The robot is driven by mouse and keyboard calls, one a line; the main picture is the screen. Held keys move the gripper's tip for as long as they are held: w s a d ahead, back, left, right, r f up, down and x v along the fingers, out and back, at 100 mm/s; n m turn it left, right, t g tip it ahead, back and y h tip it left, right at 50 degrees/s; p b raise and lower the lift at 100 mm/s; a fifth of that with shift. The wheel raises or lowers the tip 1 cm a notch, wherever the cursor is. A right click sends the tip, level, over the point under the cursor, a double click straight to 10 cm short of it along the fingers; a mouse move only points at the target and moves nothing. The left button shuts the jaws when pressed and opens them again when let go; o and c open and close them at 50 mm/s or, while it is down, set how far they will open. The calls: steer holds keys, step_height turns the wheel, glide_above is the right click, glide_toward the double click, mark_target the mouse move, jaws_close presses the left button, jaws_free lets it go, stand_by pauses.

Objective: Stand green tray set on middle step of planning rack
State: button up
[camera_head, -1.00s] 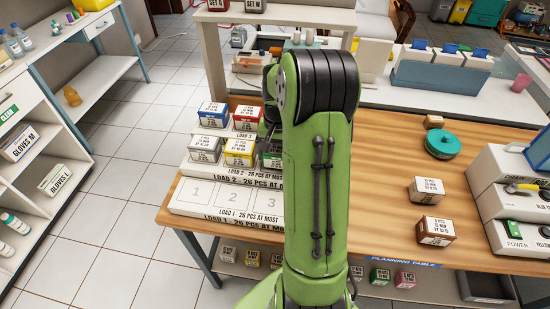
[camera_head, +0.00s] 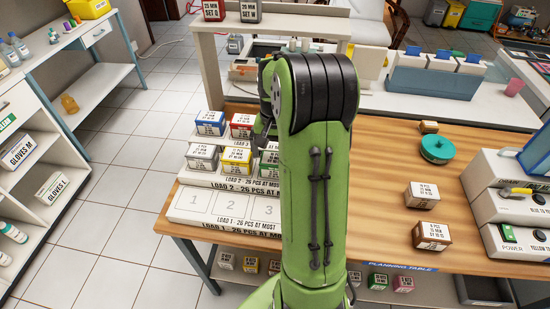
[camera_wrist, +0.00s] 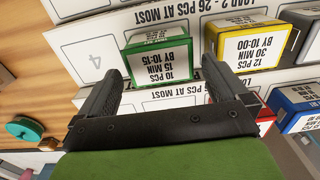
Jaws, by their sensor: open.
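The green tray set (camera_wrist: 160,60) is a small box with a white label. It stands on the middle step, marked LOAD 2, of the white planning rack (camera_head: 187,203), beside the yellow set (camera_head: 236,160). In the wrist view the yellow set (camera_wrist: 245,42) stands clear to its right. My gripper (camera_wrist: 162,78) is open, with one finger to each side of the green set and visible gaps between. In the head view my arm hides most of the green set (camera_head: 269,160) and of the gripper.
A grey set (camera_head: 202,157) shares the middle step. Blue (camera_head: 210,123) and red (camera_head: 241,125) sets stand on the top step. The lowest step's numbered slots look empty where visible.

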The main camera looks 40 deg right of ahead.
mark_target(275, 159)
step_height(275, 159, up, 7)
steer(key=p, duration=0.2)
steer(key=s+a+r+n+t+h, duration=0.1)
steer(key=s+a+r+n, duration=0.1)
steer(key=a+r, duration=0.3)
steer(key=s+a+r+n+t, duration=0.1)
steer(key=s+a+r+n, duration=0.1)
steer(key=a, duration=0.5)
steer(key=s+a+n+t+y, duration=0.1)
steer(key=s+a+n+t, duration=0.2)
steer(key=s+a+n, duration=0.3)
steer(key=s+a, duration=0.5)
steer(key=shift+s+t, duration=0.3)
